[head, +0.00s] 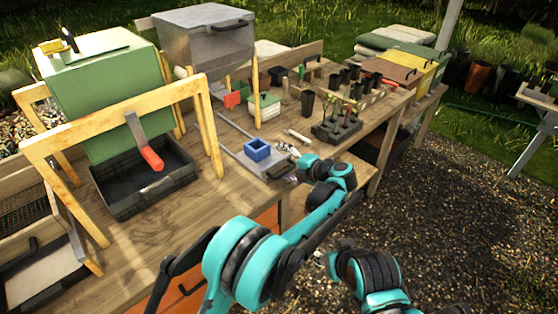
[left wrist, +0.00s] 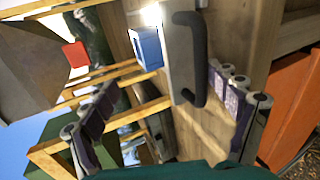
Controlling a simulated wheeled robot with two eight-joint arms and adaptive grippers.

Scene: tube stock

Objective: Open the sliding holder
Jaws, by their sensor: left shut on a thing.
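The sliding holder (head: 276,169) is a flat grey plate with thin rails on the workbench, near its front edge. A blue square cup (head: 257,150) sits on it. In the left wrist view the plate (left wrist: 176,46) shows up close, with a dark bar handle (left wrist: 199,62) and the blue cup (left wrist: 146,48) beside it. My left gripper (head: 290,158) is at the handle end of the holder.
A green box (head: 105,85) in a wooden frame stands over a black tray (head: 130,202) to the left. A grey metal box (head: 205,40) stands behind. A seedling tray (head: 336,131) and several black pots are to the right. Gravel lies beyond the bench.

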